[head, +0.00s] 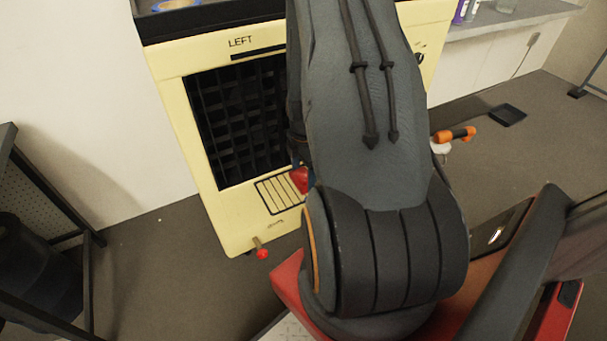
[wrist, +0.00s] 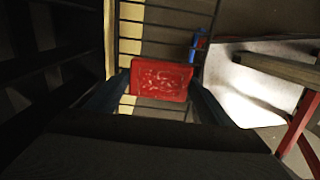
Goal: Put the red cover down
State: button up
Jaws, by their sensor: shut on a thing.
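In the wrist view, the red cover (wrist: 160,80) is a flat rectangle with a raised pattern. It sits between the two dark fingers of my gripper (wrist: 155,92), which is shut on it. Behind the cover are the dark slats of a cream panel. In the head view, a small part of the red cover (head: 299,180) shows just left of my arm, in front of the lower part of the cream machine (head: 215,215). My arm hides the rest of the cover and most of the gripper.
The machine has a dark square grille (head: 238,120) marked LEFT and a red-tipped knob (head: 262,252) low on its front. A dark metal frame (head: 85,225) stands at left. An orange-handled thing (head: 455,134) shows right of my arm. Grey floor (head: 165,265) lies open between frame and machine.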

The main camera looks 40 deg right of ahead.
aim_at(303, 178)
jog(key=o, duration=1.3)
jog(key=shift+c, duration=0.2)
notch_tip(303, 178, up, 8)
jog(key=shift+f, duration=0.1)
jog(key=s+a+r+m, duration=0.5)
jog(key=a+r+m, duration=0.4)
jog(key=s+a+r+m, duration=0.5)
jog(key=a+r+m, duration=0.4)
jog(key=a+r, duration=0.1)
jog(key=shift+r, duration=0.25)
